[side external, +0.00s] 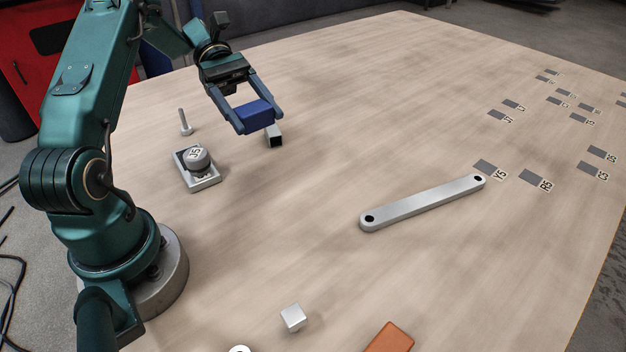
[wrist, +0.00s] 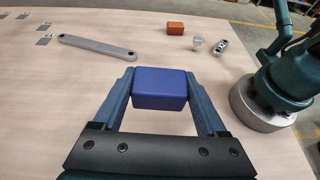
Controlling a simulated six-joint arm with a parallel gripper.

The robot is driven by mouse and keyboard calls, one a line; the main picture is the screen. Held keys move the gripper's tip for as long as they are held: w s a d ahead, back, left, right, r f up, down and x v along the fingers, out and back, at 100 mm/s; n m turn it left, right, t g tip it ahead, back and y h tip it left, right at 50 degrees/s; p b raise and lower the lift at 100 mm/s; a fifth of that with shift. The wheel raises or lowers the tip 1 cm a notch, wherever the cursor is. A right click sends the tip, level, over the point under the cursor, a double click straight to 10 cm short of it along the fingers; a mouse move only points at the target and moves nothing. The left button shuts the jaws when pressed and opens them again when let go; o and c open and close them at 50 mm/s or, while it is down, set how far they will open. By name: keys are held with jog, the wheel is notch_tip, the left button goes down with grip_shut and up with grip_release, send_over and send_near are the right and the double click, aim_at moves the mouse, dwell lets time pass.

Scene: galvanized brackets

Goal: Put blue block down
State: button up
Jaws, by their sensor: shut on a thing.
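The blue block (side external: 254,115) is held between the two fingers of my gripper (side external: 255,117). In the side external view it is at the upper left of the table, close to a small dark-ended square tube (side external: 274,136) that shows just below it. In the wrist view the blue block (wrist: 160,88) sits between the fingertips of my gripper (wrist: 160,90), with a finger on each side. I cannot tell exactly how high the block is above the table.
A metal link bar (side external: 422,202) lies mid-table. A tray (side external: 197,170) with a grey knob and an upright bolt (side external: 184,122) stand left. An orange block (side external: 389,338) and a small metal cube (side external: 293,318) are at the front. Labelled grey squares (side external: 485,167) lie right. Centre wood is clear.

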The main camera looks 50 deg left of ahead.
jog(key=shift+a+f, duration=0.55)
jog(key=shift+a, duration=0.15)
send_over(311, 191)
notch_tip(311, 191, down, 7)
jog(key=shift+f, duration=2)
jog(key=shift+f, duration=0.2)
jog(key=o, duration=1.4)
jog(key=shift+o, duration=0.2)
